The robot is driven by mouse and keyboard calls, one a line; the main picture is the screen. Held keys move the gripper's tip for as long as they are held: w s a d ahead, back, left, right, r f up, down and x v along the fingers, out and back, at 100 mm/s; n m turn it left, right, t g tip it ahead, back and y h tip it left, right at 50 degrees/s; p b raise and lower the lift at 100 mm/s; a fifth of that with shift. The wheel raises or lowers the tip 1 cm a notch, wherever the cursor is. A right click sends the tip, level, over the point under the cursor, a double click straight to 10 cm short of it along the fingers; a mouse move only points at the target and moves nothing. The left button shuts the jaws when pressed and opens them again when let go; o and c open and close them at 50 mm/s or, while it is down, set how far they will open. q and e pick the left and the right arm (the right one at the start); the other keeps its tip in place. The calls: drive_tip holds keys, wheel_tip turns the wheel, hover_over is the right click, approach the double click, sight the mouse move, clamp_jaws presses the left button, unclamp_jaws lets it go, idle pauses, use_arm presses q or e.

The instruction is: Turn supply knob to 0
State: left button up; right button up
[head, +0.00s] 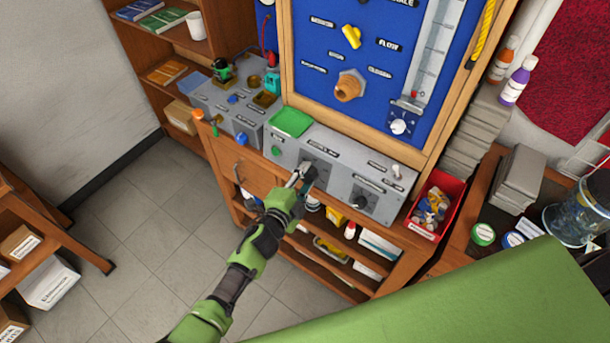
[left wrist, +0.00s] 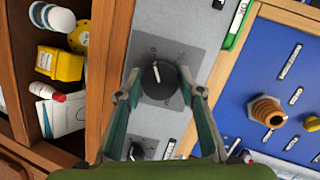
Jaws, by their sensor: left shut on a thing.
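A grey control box (head: 283,143) stands on the wooden bench below the blue board. My left gripper (head: 300,177) reaches its front panel and is shut on a black round knob (left wrist: 157,80). In the left wrist view the fingertips touch the knob on both sides, and a white pointer line shows on its face. The scale around it is too small to read. In the head view this knob (head: 310,172) is partly covered by the fingers. A second dark knob (head: 361,202) sits to its right on the panel. My right gripper is not in view.
A green button (head: 276,150) and a toggle switch (head: 396,171) are on the same box. A second grey box (head: 225,106) stands to the left. A red bin (head: 436,205) stands at the right. A brass fitting (left wrist: 266,110) sticks out of the blue board.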

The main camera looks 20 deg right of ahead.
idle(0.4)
use_arm(q)
drive_tip(key=o, duration=1.1)
drive_tip(key=shift+v, duration=0.8)
drive_tip(key=v, duration=1)
drive_tip(key=shift+a, duration=0.25)
